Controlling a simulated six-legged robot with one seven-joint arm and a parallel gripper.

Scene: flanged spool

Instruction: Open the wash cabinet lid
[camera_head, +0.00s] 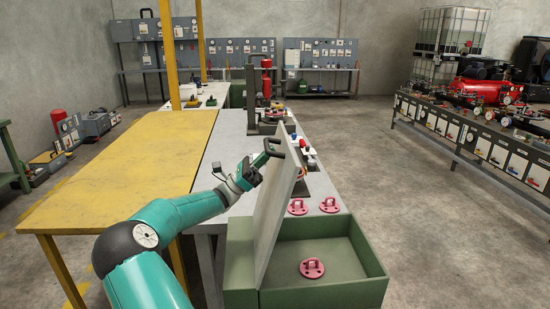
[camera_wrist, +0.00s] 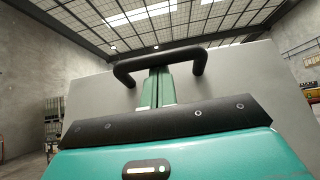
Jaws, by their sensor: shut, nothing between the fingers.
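The wash cabinet (camera_head: 372,262) is a green open-topped box at the front end of the bench. Its grey lid (camera_head: 272,210) stands steeply up, its top edge leaning a little to the right, so the inside is open to view. A black bar handle (camera_head: 272,150) sits near the lid's top; it also shows in the wrist view (camera_wrist: 190,54) in front of the lid's face (camera_wrist: 235,82). My gripper (camera_head: 259,163) is shut and empty at the handle. In the wrist view, its green fingers (camera_wrist: 157,85) reach up to the bar; contact cannot be told.
A pink flanged piece (camera_head: 312,268) lies inside the cabinet. Two more pink pieces (camera_head: 297,206) sit on the bench behind it. A yellow-topped table (camera_head: 130,160) stands on the left, with a yellow post (camera_head: 171,60) behind.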

